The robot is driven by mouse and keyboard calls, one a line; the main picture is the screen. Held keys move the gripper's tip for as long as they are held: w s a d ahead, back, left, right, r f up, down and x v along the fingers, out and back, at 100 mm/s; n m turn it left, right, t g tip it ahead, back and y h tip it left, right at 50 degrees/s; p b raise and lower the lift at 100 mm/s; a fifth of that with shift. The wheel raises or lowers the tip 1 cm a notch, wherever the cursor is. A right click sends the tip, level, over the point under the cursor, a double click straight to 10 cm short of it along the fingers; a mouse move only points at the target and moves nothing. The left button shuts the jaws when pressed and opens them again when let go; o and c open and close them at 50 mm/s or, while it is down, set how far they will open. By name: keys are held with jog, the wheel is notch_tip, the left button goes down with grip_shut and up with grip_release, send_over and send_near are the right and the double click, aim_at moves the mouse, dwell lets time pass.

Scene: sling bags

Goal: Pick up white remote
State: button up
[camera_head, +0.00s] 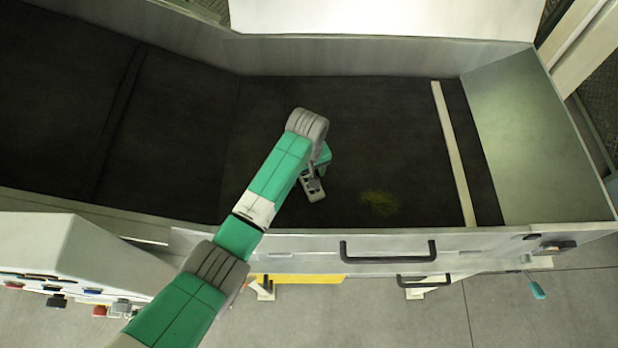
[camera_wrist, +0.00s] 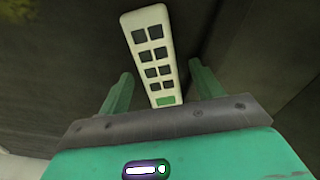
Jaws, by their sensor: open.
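The white remote (camera_wrist: 153,55) has dark square buttons and one green button. In the wrist view it extends upward from between the two green fingers of my gripper (camera_wrist: 161,92). The fingers are apart, one on each side of its lower end, with gaps on both sides. In the head view my gripper (camera_head: 314,184) is over the dark belt, beneath the end of my arm. A small pale piece shows there, and I cannot tell whether it is the remote or part of my gripper.
The dark conveyor belt (camera_head: 390,130) is mostly clear. A pale strip (camera_head: 455,155) crosses it at the right, and a yellowish stain (camera_head: 380,202) marks it. A metal wall (camera_head: 350,62) runs behind, and a front panel (camera_head: 300,243) with black handles borders it.

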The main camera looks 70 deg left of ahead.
jog(key=c, duration=1.1)
notch_tip(320, 180, up, 10)
jog(key=shift+r+b, duration=0.1)
jog(key=shift+b, duration=0.35)
